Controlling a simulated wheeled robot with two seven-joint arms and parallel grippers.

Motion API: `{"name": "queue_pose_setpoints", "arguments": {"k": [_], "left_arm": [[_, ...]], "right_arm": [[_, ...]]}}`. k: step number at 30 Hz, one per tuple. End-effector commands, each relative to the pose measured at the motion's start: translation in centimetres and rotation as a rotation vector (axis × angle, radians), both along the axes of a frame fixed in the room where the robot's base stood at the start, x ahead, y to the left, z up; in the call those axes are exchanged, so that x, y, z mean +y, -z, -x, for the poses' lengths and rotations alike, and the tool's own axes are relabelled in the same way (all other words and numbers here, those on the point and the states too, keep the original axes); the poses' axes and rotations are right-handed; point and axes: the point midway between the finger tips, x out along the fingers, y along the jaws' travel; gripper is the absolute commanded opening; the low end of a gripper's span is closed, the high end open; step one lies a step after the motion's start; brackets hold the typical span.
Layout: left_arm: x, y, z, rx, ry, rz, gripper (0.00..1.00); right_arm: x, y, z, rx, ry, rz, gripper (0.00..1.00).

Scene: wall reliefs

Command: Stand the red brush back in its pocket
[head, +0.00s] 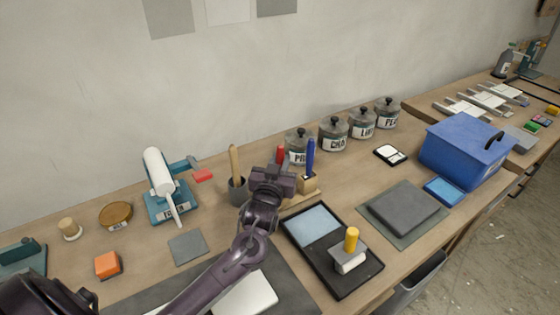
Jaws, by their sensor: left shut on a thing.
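The red brush (280,154) stands roughly upright, its red top showing just behind my left gripper (284,178). My left gripper is shut on it, and the gripper hides its lower part. A small wooden holder (307,187) is immediately to the right of the gripper, with a blue brush (310,156) standing in it. The gripper covers the holder's left side, so I cannot tell whether the red brush is in a pocket or above it. My right gripper is not in view.
A dark cup (238,191) with a wooden-handled tool stands close left of the gripper. Several labelled jars (333,134) line the wall behind. A black tray (330,278) with a yellow-handled tool lies in front right. A blue box (463,152) stands farther right.

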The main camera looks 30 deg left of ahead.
Motion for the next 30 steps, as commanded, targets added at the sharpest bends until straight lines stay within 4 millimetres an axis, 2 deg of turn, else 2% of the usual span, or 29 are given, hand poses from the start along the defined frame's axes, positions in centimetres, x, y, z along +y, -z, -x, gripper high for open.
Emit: {"name": "queue_pose_setpoints", "arguments": {"k": [15,26,27,30], "left_arm": [[0.0,1.4,0.0,0.0,0.0,0.0,0.0],[0.0,1.6,0.0,0.0,0.0,0.0,0.0],[0.0,1.6,0.0,0.0,0.0,0.0,0.23],[0.0,1.6,0.0,0.0,0.0,0.0,0.37]], "right_arm": [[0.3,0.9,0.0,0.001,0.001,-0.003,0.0],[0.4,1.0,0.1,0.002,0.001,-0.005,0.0],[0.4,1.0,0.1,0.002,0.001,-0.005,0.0],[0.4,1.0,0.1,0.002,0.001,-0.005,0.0]]}}
